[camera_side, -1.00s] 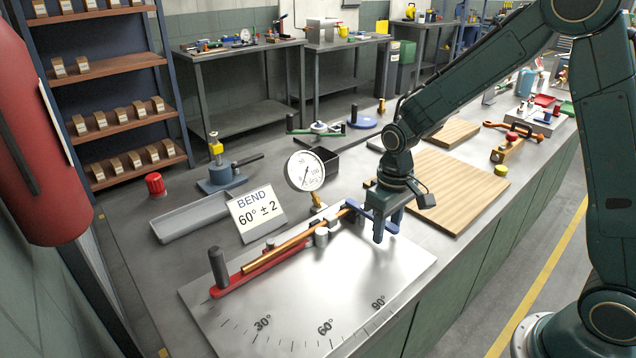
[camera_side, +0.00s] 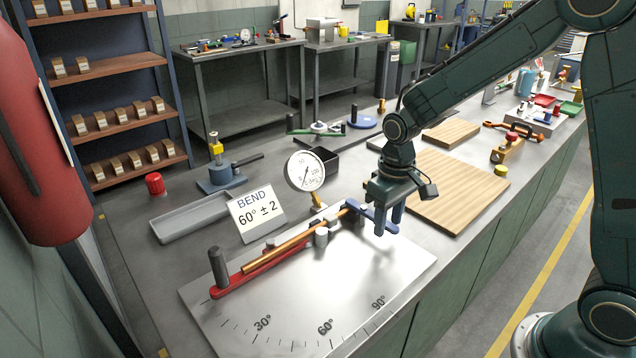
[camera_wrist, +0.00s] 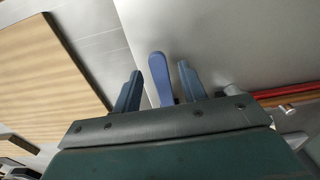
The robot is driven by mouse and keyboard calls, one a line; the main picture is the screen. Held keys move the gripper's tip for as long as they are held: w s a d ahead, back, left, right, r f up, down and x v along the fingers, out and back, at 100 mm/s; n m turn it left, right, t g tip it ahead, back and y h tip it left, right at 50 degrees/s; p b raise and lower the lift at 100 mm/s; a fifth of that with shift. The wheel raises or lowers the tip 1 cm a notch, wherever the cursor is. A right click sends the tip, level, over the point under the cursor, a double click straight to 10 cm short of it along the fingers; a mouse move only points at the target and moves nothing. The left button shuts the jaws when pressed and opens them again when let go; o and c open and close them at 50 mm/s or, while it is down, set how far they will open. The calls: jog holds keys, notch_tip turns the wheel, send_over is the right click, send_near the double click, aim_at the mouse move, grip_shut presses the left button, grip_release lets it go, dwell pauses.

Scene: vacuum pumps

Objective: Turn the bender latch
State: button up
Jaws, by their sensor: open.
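The blue bender latch (camera_side: 371,216) is a short lever on the far right corner of the metal bending plate (camera_side: 290,308). In the wrist view the latch (camera_wrist: 160,82) points up between my two fingers, with a visible gap on each side. My gripper (camera_side: 388,222) is open and points down over the latch's free end; it also shows in the wrist view (camera_wrist: 160,70). A copper tube (camera_side: 290,248) lies beside the red bender arm (camera_side: 245,277), which has a dark upright handle. My gripper hides part of the latch in the side view.
A round gauge (camera_side: 305,171) and a "BEND 60° ± 2" sign (camera_side: 257,213) stand behind the plate. A wooden board (camera_side: 455,190) lies to the right of my gripper. A grey tray (camera_side: 190,216) is at left. The front of the plate is clear.

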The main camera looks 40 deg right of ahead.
jog(key=shift+r, duration=0.1)
dwell(0.3)
jog(key=shift+r, duration=2.95)
jog(key=shift+s+r, duration=0.2)
jog(key=shift+r, duration=0.15)
jog(key=s+r+t, duration=0.2)
jog(key=s+r, duration=0.3)
jog(key=s, duration=0.4)
jog(key=s+r+t, duration=0.3)
jog(key=s+r, duration=0.2)
jog(key=s, duration=0.5)
jog(key=shift+s+a+r+t, duration=0.15)
jog(key=shift+s+r+t, duration=0.1)
jog(key=shift+r+t, duration=0.1)
